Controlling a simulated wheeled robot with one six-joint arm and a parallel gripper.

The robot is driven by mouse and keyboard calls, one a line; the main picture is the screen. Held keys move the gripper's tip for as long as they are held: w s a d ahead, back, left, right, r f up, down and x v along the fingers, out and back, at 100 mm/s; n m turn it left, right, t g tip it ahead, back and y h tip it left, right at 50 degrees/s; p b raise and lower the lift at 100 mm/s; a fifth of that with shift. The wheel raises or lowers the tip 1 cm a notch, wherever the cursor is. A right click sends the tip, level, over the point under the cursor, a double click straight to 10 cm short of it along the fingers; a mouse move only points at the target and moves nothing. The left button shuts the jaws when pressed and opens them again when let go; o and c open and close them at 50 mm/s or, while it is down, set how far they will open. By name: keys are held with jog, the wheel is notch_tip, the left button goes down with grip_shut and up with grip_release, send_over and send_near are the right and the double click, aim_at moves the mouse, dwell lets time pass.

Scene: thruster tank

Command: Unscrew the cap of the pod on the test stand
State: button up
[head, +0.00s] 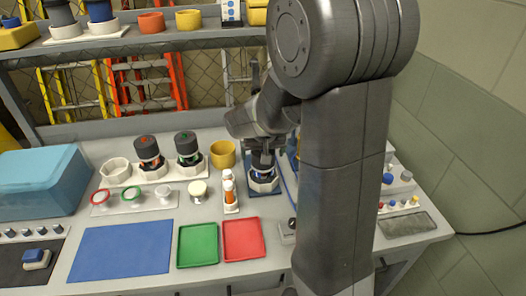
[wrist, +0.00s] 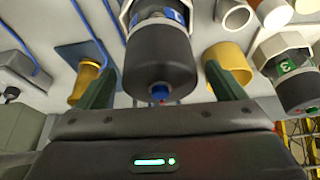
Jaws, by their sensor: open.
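The pod stands upright in a pale hexagonal holder, the test stand (head: 264,184). Its dark grey cap (wrist: 158,58) with a blue knob (wrist: 160,91) on the end fills the middle of the wrist view. A blue label (wrist: 174,16) shows on the pod below the cap. My gripper (wrist: 160,74) is open, with one green finger on each side of the cap. Gaps show between the fingers and the cap, so I see no contact. In the head view my gripper (head: 263,158) is over the stand and hides most of the pod.
Two dark pods, red-marked (head: 148,151) and green-marked (head: 187,147), stand left of the stand. A yellow cup (head: 223,155) and orange bottles (head: 229,193) are close by. Green (head: 198,245) and red (head: 243,240) trays lie in front. A shelf (head: 150,38) spans the back.

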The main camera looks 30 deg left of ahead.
jog(key=c, duration=1)
jog(key=shift+r+n+p, duration=0.1)
jog(key=shift+n+p, duration=0.4)
jog(key=shift+p, duration=0.15)
jog(key=shift+n+g+y+p, duration=0.4)
jog(key=shift+n+p, duration=0.4)
jog(key=shift+p, duration=0.05)
jog(key=shift+n+g+y, duration=0.3)
jog(key=shift+n, duration=0.9)
jog(key=n+g+b, duration=0.1)
jog(key=n+b, duration=0.1)
jog(key=n, duration=0.1)
jog(key=n+g+b, duration=0.1)
jog(key=n+b, duration=0.1)
jog(key=n, duration=0.1)
jog(key=shift+f+g+y+b, duration=0.2)
jog(key=shift+g+y+b, duration=0.1)
jog(key=shift+b, duration=0.05)
jog(key=n+g+b, duration=0.1)
jog(key=n, duration=0.2)
jog(key=shift+s+a+r+n+g+h, duration=0.1)
jog(key=shift+n+g+h, duration=0.1)
jog(key=shift+n, duration=0.4)
jog(key=shift+s+a+n+g+h, duration=0.1)
jog(key=shift+n+g+h, duration=0.1)
jog(key=shift+n, duration=0.4)
jog(key=shift+w+d+n, duration=0.1)
jog(key=shift+n, duration=0.3)
